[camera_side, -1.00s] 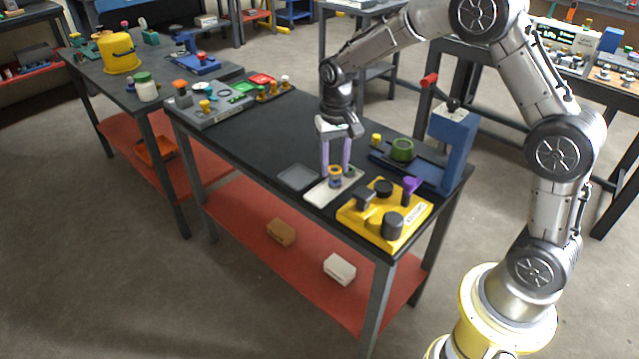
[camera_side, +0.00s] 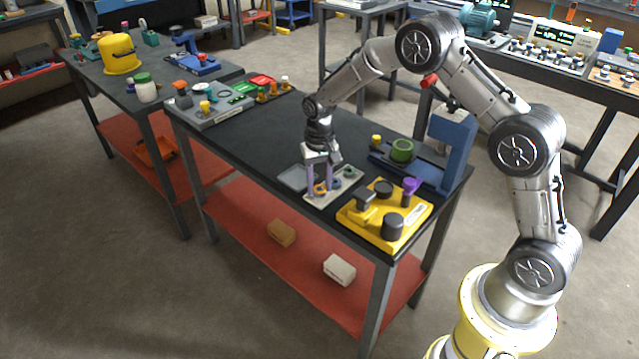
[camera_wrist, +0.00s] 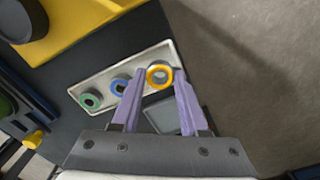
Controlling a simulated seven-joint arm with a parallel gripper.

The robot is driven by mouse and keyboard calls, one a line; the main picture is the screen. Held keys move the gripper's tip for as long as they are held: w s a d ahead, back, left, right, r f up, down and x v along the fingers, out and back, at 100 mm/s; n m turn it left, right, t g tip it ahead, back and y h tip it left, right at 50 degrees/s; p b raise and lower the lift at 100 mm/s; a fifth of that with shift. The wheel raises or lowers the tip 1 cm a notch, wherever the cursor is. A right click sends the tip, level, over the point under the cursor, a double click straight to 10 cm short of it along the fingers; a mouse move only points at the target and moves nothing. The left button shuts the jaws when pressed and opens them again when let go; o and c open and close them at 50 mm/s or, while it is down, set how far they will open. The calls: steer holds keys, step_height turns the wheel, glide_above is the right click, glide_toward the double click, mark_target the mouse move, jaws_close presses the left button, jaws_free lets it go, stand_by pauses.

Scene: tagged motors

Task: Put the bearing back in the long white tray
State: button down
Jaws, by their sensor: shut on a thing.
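The long white tray (camera_side: 322,203) lies near the front edge of the black table; its bare inside shows in the wrist view (camera_wrist: 136,66). My gripper (camera_side: 320,190) is shut on an orange-rimmed bearing (camera_wrist: 150,83), which sits between the two purple fingertips. The bearing is at the left end of the tray in the side view, low over it or in it; I cannot tell whether it touches the tray floor. A blue-rimmed bearing (camera_wrist: 119,87) and a green-rimmed bearing (camera_wrist: 90,101) lie in the same tray, in line with it.
A grey square tray (camera_side: 292,178) lies beside the white tray. A yellow fixture (camera_side: 362,221) with dark knobs stands to the right. A blue press (camera_side: 455,150) stands behind it. The table's middle and left are clear up to a grey panel (camera_side: 210,111).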

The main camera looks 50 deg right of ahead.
steer(key=shift+f, duration=0.55)
steer(key=shift+c, duration=2.1)
jaws_free()
steer(key=shift+r, duration=0.1)
